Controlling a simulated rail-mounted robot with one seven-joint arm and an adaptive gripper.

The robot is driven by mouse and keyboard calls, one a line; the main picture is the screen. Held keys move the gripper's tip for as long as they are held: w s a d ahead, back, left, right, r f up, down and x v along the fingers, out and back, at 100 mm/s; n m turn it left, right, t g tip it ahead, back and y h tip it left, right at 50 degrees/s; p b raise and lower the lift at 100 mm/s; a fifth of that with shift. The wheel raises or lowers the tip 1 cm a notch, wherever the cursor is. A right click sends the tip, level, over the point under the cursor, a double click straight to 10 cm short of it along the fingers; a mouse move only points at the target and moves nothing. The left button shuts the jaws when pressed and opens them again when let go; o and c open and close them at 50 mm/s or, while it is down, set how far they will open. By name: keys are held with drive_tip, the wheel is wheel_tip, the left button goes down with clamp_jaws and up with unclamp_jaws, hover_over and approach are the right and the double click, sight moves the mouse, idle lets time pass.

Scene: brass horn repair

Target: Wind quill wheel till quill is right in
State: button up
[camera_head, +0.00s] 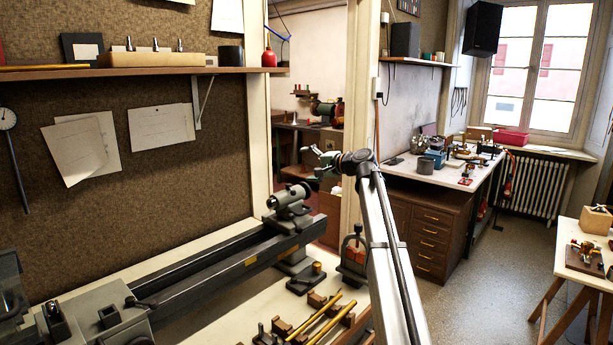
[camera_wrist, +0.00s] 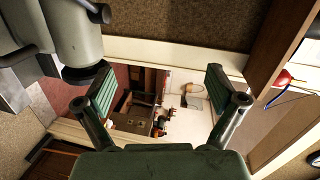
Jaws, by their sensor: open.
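The grey tailstock (camera_head: 288,203) sits at the far end of the dark lathe bed (camera_head: 225,262). A round part at its right end looks like the quill wheel (camera_head: 304,190). The quill seems to be at its left end, too small to tell how far it stands out. My gripper (camera_head: 316,161) is open and empty, above and to the right of the tailstock, apart from it. In the wrist view both fingers (camera_wrist: 157,92) are spread with only distant room between them. The grey tailstock body (camera_wrist: 65,35) fills the upper left there, beside the left finger.
A door post (camera_head: 357,80) stands behind my gripper.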

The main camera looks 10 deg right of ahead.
drive_tip(key=w+a+r+n+g+h+p, duration=0.1)
drive_tip(key=w+a+r+g+h+p, duration=0.3)
drive_tip(key=r+p, duration=0.35)
drive_tip(key=m+g+h, duration=0.3)
drive_tip(key=g+h, duration=0.2)
hover_over(305, 190)
drive_tip(key=d, duration=0.3)
wheel_tip(305, 190, down, 3)
drive_tip(key=p+x, duration=0.5)
drive_tip(key=x, duration=1.1)
drive_tip(key=shift+f, duration=0.2)
drive_tip(key=c, duration=1.1)
